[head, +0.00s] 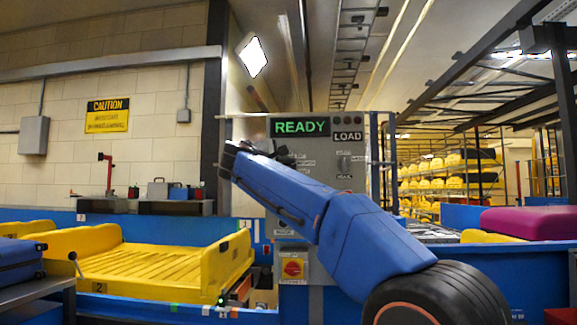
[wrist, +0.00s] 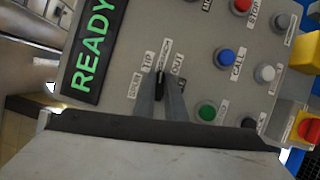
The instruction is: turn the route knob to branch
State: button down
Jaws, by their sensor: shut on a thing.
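My gripper (wrist: 160,82) is shut on a small dark knob (wrist: 160,76) on the grey control panel (wrist: 190,25) in the wrist view. Labels crowd around the knob; I read SPUR, TIP and OUT, and one label above it is too blurred to read. No label that clearly says branch is legible. The fingertips hide most of the knob, so I cannot tell its exact pointing. In the head view the panel (head: 350,180) stands upright in the middle, and my arm covers much of its lower left; the knob cannot be made out there.
Near the gripper are a green button (wrist: 206,112), a blue button (wrist: 224,57) and a red button (wrist: 242,5). A READY display (head: 299,127) tops the panel. A red rotary switch (head: 292,268) sits below. A yellow tray (head: 150,268) lies left on the conveyor.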

jog(key=shift+f, duration=0.1)
jog(key=c, duration=1.8)
grip_release()
jog(key=v, duration=1.7)
jog(key=shift+s+a, duration=0.1)
jog(key=shift+s, duration=0.05)
